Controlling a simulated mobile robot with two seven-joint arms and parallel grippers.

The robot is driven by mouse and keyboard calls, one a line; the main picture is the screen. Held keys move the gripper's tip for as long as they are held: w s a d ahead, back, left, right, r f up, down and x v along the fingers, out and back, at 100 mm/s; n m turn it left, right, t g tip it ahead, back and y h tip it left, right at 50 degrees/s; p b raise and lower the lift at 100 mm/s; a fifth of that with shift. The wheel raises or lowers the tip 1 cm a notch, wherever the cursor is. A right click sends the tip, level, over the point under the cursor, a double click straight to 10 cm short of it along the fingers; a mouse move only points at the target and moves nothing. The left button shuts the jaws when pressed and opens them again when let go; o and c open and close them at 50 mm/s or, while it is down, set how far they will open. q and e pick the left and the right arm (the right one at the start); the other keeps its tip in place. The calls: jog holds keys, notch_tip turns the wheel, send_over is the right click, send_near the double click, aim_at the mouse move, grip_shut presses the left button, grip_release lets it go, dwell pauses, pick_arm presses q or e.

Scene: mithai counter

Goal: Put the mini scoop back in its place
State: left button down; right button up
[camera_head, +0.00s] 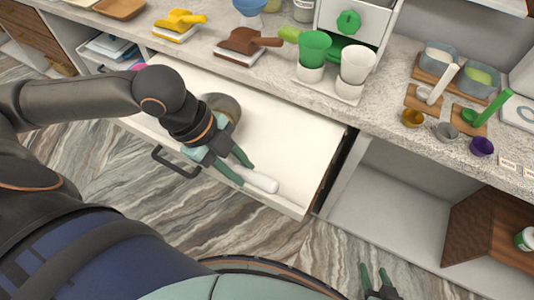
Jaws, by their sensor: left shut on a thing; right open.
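My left gripper (239,166) reaches down into the open white drawer and is shut on a white-handled thing (262,183). Only the rounded end of its handle shows; the rest is hidden under the gripper, so I cannot tell for sure that it is the mini scoop. On the counter, a white-handled scoop (442,84) and a green-handled scoop (492,108) rest on small wooden boards. My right gripper (375,274) is open and empty at the bottom edge, low in front of the counter.
The drawer (300,150) is pulled out, mostly bare inside. A round metallic thing (222,105) lies in it behind my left wrist. An open shelf (385,220) lies to the right.

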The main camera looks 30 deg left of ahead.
pick_arm(q)
jog(key=shift+w+d+f, duration=0.1)
jog(key=shift+w, duration=0.1)
jog(key=w+d+f, duration=0.1)
jog(key=w+f, duration=0.1)
jog(key=w, duration=0.2)
jog(key=w+d+f, duration=0.1)
jog(key=w+f, duration=0.2)
jog(key=w, duration=0.1)
jog(key=w+d+f+b, duration=0.1)
jog(key=w+f, duration=0.2)
jog(key=w, duration=0.1)
jog(key=shift+w+d+f, duration=0.1)
jog(key=shift+d+f, duration=0.05)
jog(key=shift+f, duration=0.05)
jog(key=shift+w+f, duration=0.15)
jog(key=shift+f, duration=0.1)
jog(key=f, duration=0.2)
jog(key=f+p, duration=0.1)
jog(key=shift+w+d+f, duration=0.1)
jog(key=shift+w+f, duration=0.1)
jog(key=shift+w, duration=0.1)
jog(key=c, duration=0.6)
grip_release()
